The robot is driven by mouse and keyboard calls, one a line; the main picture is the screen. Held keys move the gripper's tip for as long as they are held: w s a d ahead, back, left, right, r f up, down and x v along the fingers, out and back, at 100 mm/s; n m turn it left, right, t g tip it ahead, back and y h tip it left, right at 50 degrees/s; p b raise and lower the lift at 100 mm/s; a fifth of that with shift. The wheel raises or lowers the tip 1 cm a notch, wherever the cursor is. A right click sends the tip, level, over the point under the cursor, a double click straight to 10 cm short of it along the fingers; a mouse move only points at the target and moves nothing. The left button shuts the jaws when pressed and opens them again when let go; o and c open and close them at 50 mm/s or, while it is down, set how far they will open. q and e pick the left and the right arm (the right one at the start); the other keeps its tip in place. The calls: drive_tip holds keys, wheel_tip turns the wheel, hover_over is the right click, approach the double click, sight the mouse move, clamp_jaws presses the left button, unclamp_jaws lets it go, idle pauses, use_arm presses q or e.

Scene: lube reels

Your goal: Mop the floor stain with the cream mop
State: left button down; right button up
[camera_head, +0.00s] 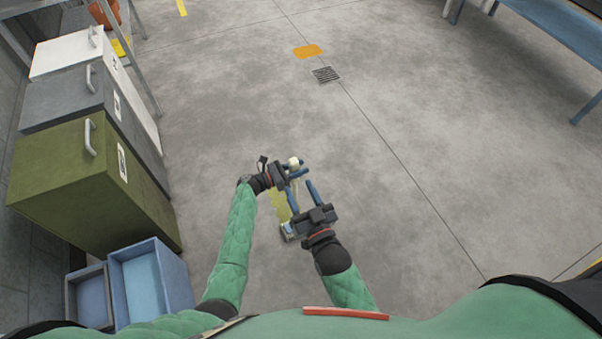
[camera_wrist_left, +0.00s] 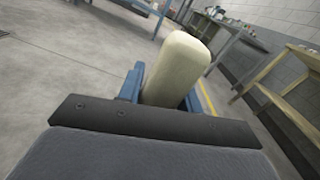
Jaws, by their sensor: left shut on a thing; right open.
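My left gripper (camera_head: 297,168) is shut on a cream, rounded handle end (camera_head: 293,161), which I take to be the cream mop. In the left wrist view the cream handle (camera_wrist_left: 176,68) stands up between the blue fingers. My right gripper (camera_head: 302,193) is open, just below and right of the left one, with its blue fingers pointing up the picture. A yellowish strip (camera_head: 280,205) and a small pale and blue piece (camera_head: 288,231) show below the grippers, partly hidden; I cannot tell whether they belong to the mop. A flat orange patch (camera_head: 308,51) lies on the floor farther off.
A floor drain (camera_head: 326,75) lies near the orange patch. White (camera_head: 75,52), grey (camera_head: 65,102) and green (camera_head: 85,170) cabinets line the left, with blue bins (camera_head: 150,284) below. A blue bench (camera_head: 560,28) stands far right.

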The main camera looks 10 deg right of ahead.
use_arm(q)
drive_tip(key=w+a+m+b, duration=0.1)
drive_tip(key=w+a+b, duration=0.2)
drive_tip(key=w+b, duration=0.5)
drive_tip(key=w+a+m+b, duration=0.1)
drive_tip(key=w+a+b, duration=0.3)
drive_tip(key=w+b, duration=0.5)
drive_tip(key=w+a+m+b, duration=0.1)
drive_tip(key=w+a+b, duration=0.2)
drive_tip(key=w+b, duration=0.6)
drive_tip(key=w+f, duration=0.1)
drive_tip(key=w, duration=0.4)
drive_tip(key=shift+a, duration=0.3)
idle(1.5)
